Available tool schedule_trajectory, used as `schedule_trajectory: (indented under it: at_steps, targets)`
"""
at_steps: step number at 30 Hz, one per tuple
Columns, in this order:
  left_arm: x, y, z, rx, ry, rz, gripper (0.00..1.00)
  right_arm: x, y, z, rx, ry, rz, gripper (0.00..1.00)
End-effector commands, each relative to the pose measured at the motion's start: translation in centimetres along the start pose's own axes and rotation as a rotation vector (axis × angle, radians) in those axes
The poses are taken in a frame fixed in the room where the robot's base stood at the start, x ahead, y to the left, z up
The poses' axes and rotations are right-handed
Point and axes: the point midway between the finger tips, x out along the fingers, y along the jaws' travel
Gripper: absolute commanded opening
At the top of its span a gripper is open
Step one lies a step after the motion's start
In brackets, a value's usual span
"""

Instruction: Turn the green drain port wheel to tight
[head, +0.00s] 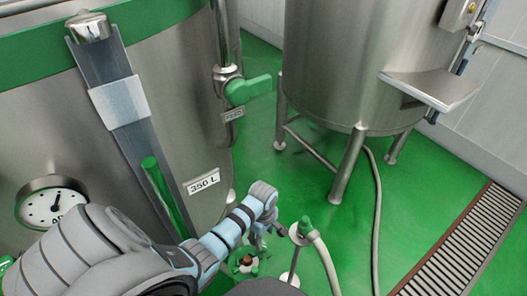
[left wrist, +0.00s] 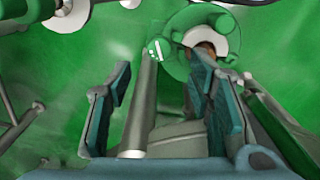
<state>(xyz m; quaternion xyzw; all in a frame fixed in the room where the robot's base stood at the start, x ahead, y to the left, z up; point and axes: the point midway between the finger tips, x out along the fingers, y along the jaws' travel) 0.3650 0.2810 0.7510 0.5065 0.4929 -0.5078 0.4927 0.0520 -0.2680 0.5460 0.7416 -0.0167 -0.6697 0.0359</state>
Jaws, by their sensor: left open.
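The green drain port wheel (head: 236,262) is low beside the big tank in the head view, partly hidden by my arm, with a brown centre. In the left wrist view a green ring with a brownish centre, likely the wheel (left wrist: 178,28), is beyond my fingertips. My left gripper (head: 262,228) is above and close to the wheel. Its two fingers (left wrist: 160,78) are spread apart in the left wrist view. A grey bar with a green, white-marked end (left wrist: 155,48) shows between them. I cannot tell whether either finger touches the wheel. My right gripper is not in view.
A steel tank (head: 190,110) with a round gauge (head: 52,208) stands at the left. A green-topped fitting (head: 304,228) with a pale hose stands just right of my gripper. A second tank (head: 350,60) on legs is behind. A floor grate (head: 465,245) runs at the right.

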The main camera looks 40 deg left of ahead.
Motion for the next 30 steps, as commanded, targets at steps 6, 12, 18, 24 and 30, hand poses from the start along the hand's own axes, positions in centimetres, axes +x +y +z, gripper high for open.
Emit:
schedule_trajectory:
  at_steps: [6, 12, 18, 24, 30]
  targets:
    - [6.1, 0.0, 0.0, 0.002, 0.001, 0.001, 0.47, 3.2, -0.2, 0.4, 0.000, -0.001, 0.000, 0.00]
    - [7.6, 0.0, 0.0, 0.002, 0.002, 0.002, 0.47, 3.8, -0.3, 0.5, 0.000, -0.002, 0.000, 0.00]
    - [7.5, 0.0, 0.0, 0.002, 0.002, 0.003, 0.47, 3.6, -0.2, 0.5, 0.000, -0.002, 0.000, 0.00]
    - [7.5, 0.0, 0.0, 0.003, 0.001, 0.002, 0.20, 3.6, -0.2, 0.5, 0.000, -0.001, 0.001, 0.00]
    - [7.5, 0.0, 0.0, 0.003, 0.001, 0.002, 0.00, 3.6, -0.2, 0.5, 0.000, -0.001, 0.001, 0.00]
